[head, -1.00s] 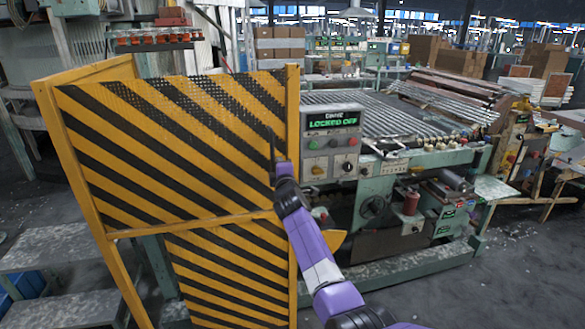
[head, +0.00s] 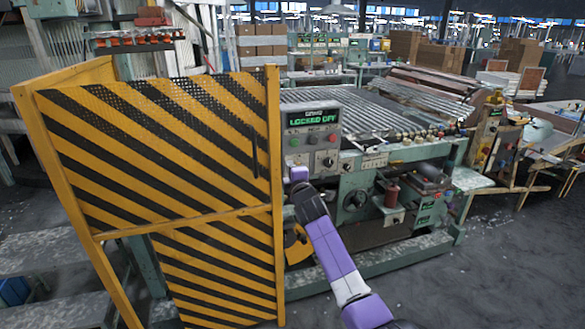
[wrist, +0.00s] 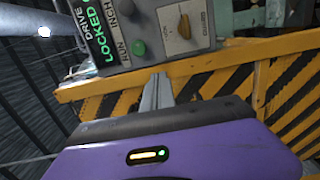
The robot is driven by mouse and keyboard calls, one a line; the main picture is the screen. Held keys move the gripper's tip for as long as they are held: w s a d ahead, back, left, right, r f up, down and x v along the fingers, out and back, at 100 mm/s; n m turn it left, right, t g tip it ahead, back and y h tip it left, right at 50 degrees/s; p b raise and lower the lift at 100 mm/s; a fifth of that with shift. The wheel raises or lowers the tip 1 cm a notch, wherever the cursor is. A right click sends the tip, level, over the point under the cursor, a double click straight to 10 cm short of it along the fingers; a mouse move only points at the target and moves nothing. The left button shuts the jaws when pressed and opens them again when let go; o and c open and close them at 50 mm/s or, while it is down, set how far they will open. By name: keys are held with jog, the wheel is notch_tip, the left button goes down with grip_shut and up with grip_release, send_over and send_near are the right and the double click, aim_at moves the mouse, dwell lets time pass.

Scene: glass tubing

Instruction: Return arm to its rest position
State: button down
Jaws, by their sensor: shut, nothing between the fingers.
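My arm (head: 335,262) reaches up from the bottom of the head view, purple with dark joints. Its end, my gripper, is by the right post of the yellow-and-black striped gate (head: 150,160), just below the control box; its fingers are hard to make out there. In the wrist view my gripper (wrist: 158,88) shows two grey fingers together, with nothing between them. The control box (head: 312,140) reads "LOCKED OFF" in green; it also shows tilted in the wrist view (wrist: 135,40).
A dark upright handle (head: 254,152) is on the gate near its right post. The green machine (head: 385,165) with glass tubes on top (head: 360,108) stands behind and right of my arm. The grey floor (head: 440,290) at lower right is clear.

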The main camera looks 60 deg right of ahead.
jog(key=shift+s+d, duration=0.15)
jog(key=shift+s, duration=0.15)
